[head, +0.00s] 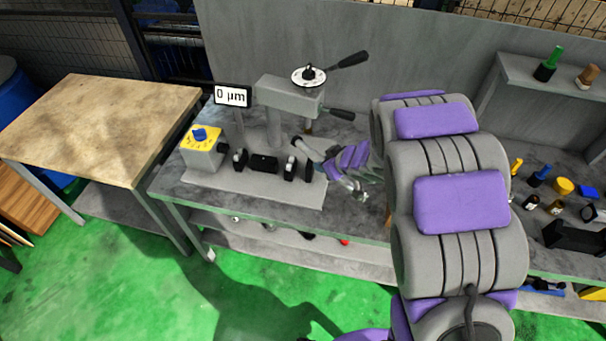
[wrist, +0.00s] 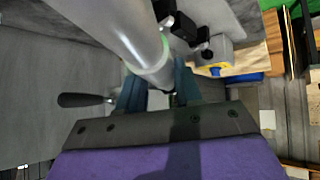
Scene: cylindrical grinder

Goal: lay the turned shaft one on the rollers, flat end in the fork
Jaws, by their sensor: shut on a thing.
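My gripper (head: 328,158) is at the right end of the grinder's bench fixture, shut on a grey metal shaft. In the wrist view the shaft (wrist: 135,35) is a smooth cylinder running from the top edge down between the fingers (wrist: 160,92). In the head view the shaft (head: 303,146) is small, above the right black blocks and tilted. Its flat end cannot be made out. Black support blocks (head: 264,163) stand in a row on the grey base plate (head: 250,187). A small black piece (head: 223,148) is on the yellow-topped drive box (head: 201,148); I cannot tell whether it is the fork.
The grinder head (head: 289,97), with a dial and black levers, overhangs the fixture. A display (head: 232,95) reads 0 µm. A wooden-topped table (head: 95,125) at left is clear. Bottles and small parts stand on the right bench. In the wrist view a black lever (wrist: 82,100) is left of the fingers.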

